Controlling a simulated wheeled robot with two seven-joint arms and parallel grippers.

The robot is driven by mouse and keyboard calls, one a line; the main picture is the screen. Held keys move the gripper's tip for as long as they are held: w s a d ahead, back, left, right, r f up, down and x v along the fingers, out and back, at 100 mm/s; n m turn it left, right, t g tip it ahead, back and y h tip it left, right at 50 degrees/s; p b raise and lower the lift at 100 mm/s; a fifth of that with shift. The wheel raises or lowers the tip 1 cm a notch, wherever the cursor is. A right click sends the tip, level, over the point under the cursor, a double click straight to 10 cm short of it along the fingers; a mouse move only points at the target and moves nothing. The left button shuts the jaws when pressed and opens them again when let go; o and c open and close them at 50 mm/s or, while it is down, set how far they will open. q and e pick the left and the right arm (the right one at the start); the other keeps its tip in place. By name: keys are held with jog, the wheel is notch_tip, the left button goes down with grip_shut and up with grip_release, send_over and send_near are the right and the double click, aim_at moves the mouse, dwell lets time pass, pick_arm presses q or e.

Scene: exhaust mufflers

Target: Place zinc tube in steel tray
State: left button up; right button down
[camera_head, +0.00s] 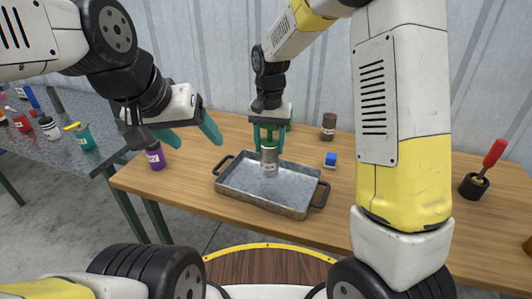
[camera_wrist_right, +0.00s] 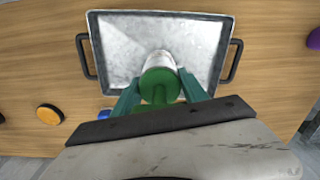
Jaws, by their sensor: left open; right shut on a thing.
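The zinc tube (camera_head: 269,162) is a grey metal cylinder with a green top, held upright over the steel tray (camera_head: 300,205). My right gripper (camera_head: 268,140) is shut on its upper part. In the right wrist view the tube (camera_wrist_right: 160,70) shows its green end between the fingers, with the tray (camera_wrist_right: 210,20) below it. Whether the tube's bottom touches the tray floor I cannot tell. The tray is a shallow grey metal pan with two dark handles. My left gripper (camera_head: 192,136) is open and empty, above the table to the left of the tray.
On the wooden table (camera_head: 222,125), a purple bottle (camera_head: 155,156) stands left of the tray. A brown jar (camera_head: 328,126) and a blue block (camera_head: 330,160) are behind it at the right. A dark holder (camera_head: 474,186) with a red-handled tool stands far right. A grey side table (camera_head: 45,140) holds several items.

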aim_at(270, 159)
jog(key=shift+f, duration=2.65)
jog(key=shift+f, duration=0.2)
jog(key=c, duration=0.6)
grip_release()
jog(key=shift+r, duration=0.1)
